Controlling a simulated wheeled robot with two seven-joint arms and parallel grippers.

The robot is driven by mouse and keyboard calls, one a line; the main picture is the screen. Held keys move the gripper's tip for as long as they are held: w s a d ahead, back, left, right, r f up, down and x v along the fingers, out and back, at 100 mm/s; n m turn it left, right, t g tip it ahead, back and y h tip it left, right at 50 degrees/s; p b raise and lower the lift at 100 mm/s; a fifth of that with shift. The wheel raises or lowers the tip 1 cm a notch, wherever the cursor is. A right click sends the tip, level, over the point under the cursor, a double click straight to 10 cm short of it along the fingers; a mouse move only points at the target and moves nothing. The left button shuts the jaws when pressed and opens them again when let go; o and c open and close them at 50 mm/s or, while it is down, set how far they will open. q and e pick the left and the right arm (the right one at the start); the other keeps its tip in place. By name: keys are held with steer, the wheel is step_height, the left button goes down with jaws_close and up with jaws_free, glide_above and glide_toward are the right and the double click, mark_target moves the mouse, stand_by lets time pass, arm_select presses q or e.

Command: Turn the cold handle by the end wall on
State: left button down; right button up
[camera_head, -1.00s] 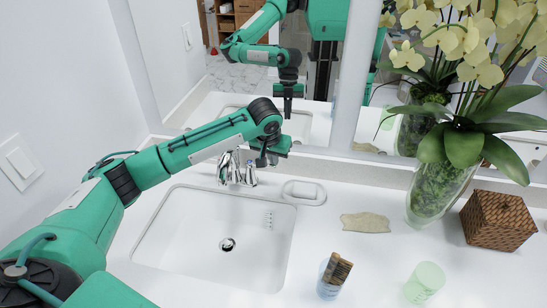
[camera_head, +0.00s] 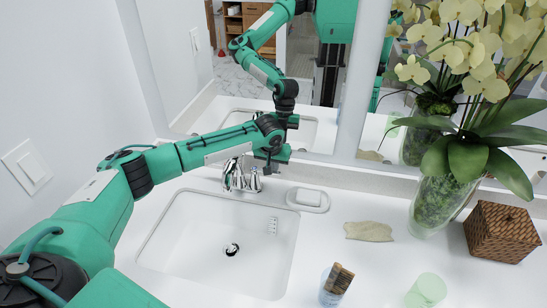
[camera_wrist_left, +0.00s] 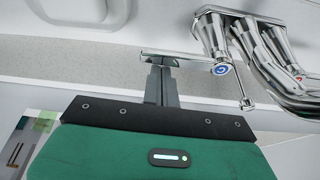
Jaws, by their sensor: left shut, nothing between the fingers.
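The chrome faucet (camera_head: 238,178) stands behind the sink basin (camera_head: 215,240). In the left wrist view its cold handle (camera_wrist_left: 221,69) shows a blue C mark, with one thin bar reaching left and another pointing down. My left gripper (camera_head: 270,169) is at the right side of the faucet in the head view. In the left wrist view its closed fingers (camera_wrist_left: 161,68) are empty and overlap the left-reaching bar near its outer end. I cannot tell whether they touch it. My right gripper is not in view.
A soap dish (camera_head: 308,199) lies right of the faucet. A stone-like piece (camera_head: 369,231), a cup with a brush (camera_head: 332,288), a green glass (camera_head: 427,290), a flower vase (camera_head: 440,203) and a woven box (camera_head: 501,232) stand farther right. The mirror (camera_head: 225,80) rises behind.

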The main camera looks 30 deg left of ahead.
arm_select(q)
steer(key=shift+f, duration=0.15)
stand_by(0.3)
steer(key=shift+s+m+p, duration=0.2)
steer(key=shift+m+p, duration=0.15)
steer(key=shift+m, duration=0.05)
steer(key=shift+s+d, duration=0.1)
steer(key=shift+s+d+m+h+p, duration=0.15)
steer(key=shift+s+m+h+p, duration=0.4)
steer(key=shift+m+p, duration=0.55)
steer(key=shift+s+d+m+h+p, duration=0.1)
steer(key=shift+s+m+h+p, duration=0.15)
steer(key=shift+s+m+p, duration=0.7)
